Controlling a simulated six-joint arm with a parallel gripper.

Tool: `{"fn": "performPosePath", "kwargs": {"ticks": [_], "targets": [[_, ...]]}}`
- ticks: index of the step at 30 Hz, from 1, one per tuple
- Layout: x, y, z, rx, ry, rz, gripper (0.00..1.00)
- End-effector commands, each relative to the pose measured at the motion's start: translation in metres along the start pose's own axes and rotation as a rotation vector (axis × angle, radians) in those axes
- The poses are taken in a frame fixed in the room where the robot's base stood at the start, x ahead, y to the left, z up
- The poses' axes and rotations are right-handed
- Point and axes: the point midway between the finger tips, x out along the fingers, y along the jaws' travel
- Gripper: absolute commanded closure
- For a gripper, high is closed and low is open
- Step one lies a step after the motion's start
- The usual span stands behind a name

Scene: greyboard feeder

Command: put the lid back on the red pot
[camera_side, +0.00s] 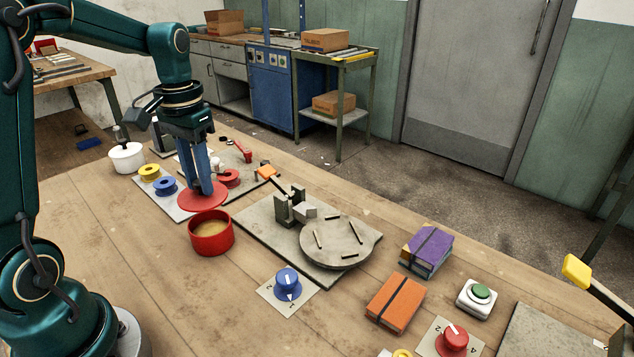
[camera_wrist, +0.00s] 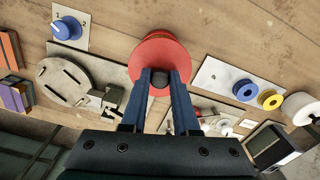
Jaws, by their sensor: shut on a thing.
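The red pot (camera_side: 211,236) stands upright and open on the wooden table, with a tan inside showing. The red lid (camera_side: 190,201) is a flat round disc, held roughly level behind and above the pot in the side view. My gripper (camera_side: 203,191) points down and is shut on the lid's knob. In the wrist view my gripper (camera_wrist: 160,78) has the dark knob (camera_wrist: 159,77) between its blue fingers, with the lid (camera_wrist: 160,52) beyond them. The lid hides most or all of the pot there. The exact gap between lid and pot cannot be told.
A grey plate (camera_side: 262,233) with a clamp and a round disc (camera_side: 340,243) lies right of the pot. A pale board with blue (camera_side: 165,186) and yellow (camera_side: 149,172) spools lies behind left. A blue dial (camera_side: 287,282) sits in front right. Bare table lies left of the pot.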

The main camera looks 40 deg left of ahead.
Motion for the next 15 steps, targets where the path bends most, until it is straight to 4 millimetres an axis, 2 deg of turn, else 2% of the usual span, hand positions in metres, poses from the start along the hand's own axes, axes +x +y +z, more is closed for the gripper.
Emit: {"fn": "performPosePath", "kwargs": {"ticks": [9,15], "targets": [[0.030,0.000,0.001,-0.001,-0.004,0.001,1.00],[0.043,0.000,0.001,-0.001,-0.002,0.000,1.00]]}}
